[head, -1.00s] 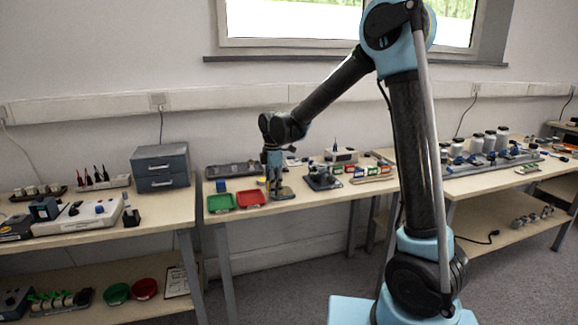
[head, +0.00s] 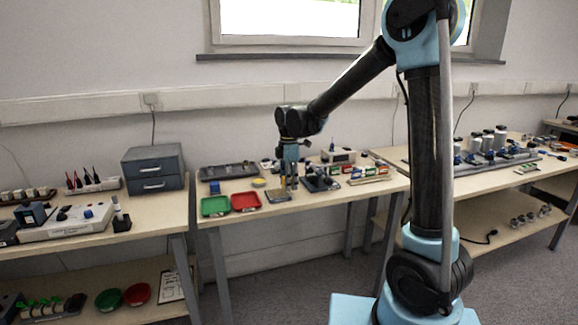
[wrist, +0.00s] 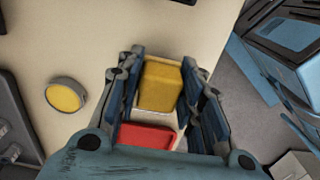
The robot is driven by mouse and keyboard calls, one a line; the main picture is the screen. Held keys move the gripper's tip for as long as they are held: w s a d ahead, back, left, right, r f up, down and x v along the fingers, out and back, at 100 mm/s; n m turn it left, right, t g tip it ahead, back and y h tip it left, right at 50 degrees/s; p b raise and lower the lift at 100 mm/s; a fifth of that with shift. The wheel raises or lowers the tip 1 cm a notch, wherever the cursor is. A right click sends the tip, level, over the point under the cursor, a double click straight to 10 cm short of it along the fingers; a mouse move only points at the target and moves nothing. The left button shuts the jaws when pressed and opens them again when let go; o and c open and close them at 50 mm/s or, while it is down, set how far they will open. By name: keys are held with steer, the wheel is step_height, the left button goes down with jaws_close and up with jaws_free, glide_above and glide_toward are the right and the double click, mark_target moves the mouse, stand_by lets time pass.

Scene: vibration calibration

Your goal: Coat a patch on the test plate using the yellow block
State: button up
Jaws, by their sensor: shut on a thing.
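My gripper (head: 288,184) is over the middle bench, pointing down. In the wrist view its fingers (wrist: 160,92) are shut on the yellow block (wrist: 161,84). In the head view the block (head: 283,184) is a small yellow sliver beside the fingers. A flat grey plate (head: 276,197), which looks like the test plate, lies on the bench just below and left of the gripper. I cannot tell whether the block touches it. A round yellow pad (head: 258,183) lies behind and left of the plate; it also shows in the wrist view (wrist: 64,95).
A green tray (head: 214,206) and a red tray (head: 245,202) stand left of the plate. A dark device (head: 318,183) stands close on the gripper's right. A long dark tray (head: 228,171) lies behind, with a blue block (head: 214,187) in front of it.

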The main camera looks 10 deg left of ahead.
steer(key=shift+r, duration=3.1)
